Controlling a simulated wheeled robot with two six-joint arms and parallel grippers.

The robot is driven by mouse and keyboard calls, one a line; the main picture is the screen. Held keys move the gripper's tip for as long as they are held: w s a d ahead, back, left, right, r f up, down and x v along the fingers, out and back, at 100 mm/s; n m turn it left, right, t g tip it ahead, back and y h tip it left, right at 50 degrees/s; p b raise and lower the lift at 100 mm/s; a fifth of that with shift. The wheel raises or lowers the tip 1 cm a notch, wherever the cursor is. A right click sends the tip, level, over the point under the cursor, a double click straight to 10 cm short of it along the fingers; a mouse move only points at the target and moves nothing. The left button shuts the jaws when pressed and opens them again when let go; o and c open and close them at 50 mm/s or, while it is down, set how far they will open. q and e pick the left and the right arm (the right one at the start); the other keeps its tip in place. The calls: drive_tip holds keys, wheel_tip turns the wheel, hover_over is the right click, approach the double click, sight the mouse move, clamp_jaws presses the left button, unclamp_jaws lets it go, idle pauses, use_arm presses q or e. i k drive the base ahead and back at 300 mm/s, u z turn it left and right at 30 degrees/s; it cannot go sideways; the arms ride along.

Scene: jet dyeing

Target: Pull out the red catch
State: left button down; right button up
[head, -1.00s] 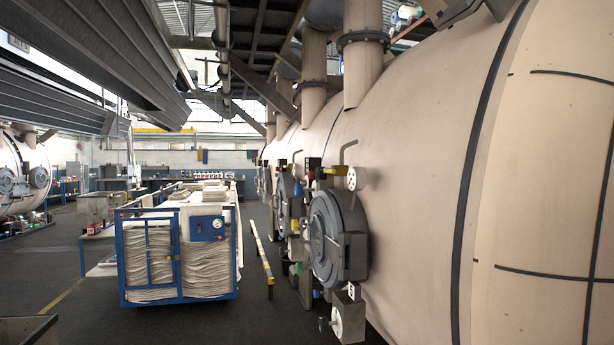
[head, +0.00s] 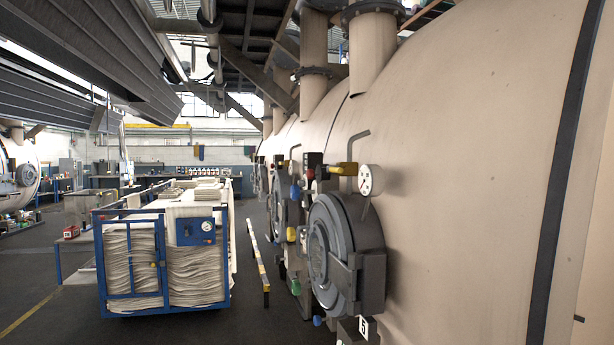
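No part that I can clearly tell as the red catch shows. A small red-and-black fitting (head: 314,161) sits above the round grey door (head: 340,250) on the side of the large beige vessel (head: 450,170). It is too small to tell whether it is the catch. A yellow handle (head: 344,169) and a white dial gauge (head: 370,180) are to its right. The door appears closed. Neither of my grippers is in view.
A blue-framed cart (head: 160,265) loaded with pale folded fabric stands left of the vessel. A low striped barrier (head: 258,258) stands between them. A small red item (head: 71,232) rests at the left behind the cart. Dark floor is free at front left.

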sight(311, 174)
drive_tip(key=z, duration=0.05)
drive_tip(key=k, duration=0.45)
drive_tip(key=u, duration=1.1)
drive_tip(key=i, duration=1.75)
drive_tip(key=z, duration=0.15)
